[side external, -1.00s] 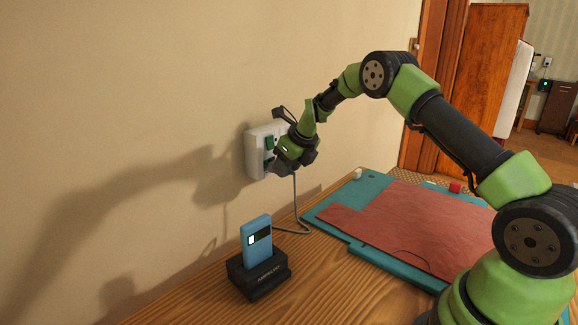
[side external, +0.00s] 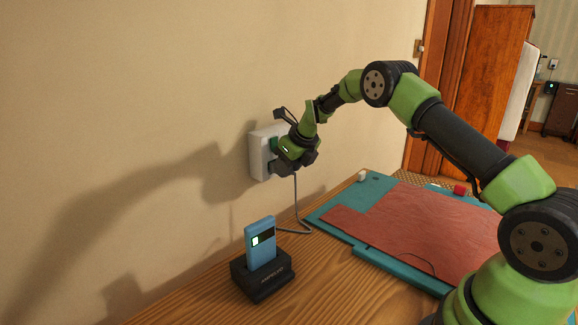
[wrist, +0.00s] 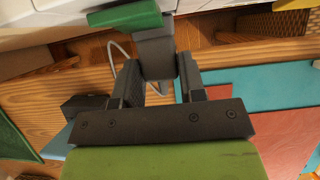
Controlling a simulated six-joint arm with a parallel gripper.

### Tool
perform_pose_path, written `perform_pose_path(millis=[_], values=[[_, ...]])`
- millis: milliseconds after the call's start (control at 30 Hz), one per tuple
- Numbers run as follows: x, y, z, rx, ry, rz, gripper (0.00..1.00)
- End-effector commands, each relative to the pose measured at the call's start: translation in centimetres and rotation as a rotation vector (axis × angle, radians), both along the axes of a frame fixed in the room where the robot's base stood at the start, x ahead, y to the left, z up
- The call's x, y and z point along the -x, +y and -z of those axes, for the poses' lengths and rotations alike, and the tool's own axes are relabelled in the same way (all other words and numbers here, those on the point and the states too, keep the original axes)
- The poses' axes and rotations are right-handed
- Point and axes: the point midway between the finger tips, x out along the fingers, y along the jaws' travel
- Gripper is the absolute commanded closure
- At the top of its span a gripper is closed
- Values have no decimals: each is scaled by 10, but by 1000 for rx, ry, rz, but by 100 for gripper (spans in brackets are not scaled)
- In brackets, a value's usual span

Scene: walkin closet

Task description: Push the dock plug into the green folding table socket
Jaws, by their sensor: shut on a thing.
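My gripper (wrist: 160,85) is shut on the dark grey dock plug (wrist: 155,55). In the side view my gripper (side external: 283,160) is at the front of the white wall box (side external: 258,160) and hides most of the plug. A green part on the box (side external: 273,144) shows just left of my gripper. In the wrist view a green part (wrist: 125,16) lies right at the plug's far end, slightly left. I cannot tell whether the plug is touching or in the socket. A grey cable (side external: 297,200) hangs from the plug to the table.
A black dock (side external: 262,283) holding a blue device (side external: 260,243) stands on the wooden table (side external: 340,295) below the box. A teal mat (side external: 330,216) with a reddish sheet (side external: 420,225) lies to the right. The wall (side external: 150,80) is close behind my gripper.

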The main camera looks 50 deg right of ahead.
Motion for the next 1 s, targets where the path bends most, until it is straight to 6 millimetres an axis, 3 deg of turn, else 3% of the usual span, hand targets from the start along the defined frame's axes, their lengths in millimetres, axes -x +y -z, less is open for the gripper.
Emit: perform_pose_path(millis=[1000], values=[[-8, 0, 0, -1, -1, -3, 95]])
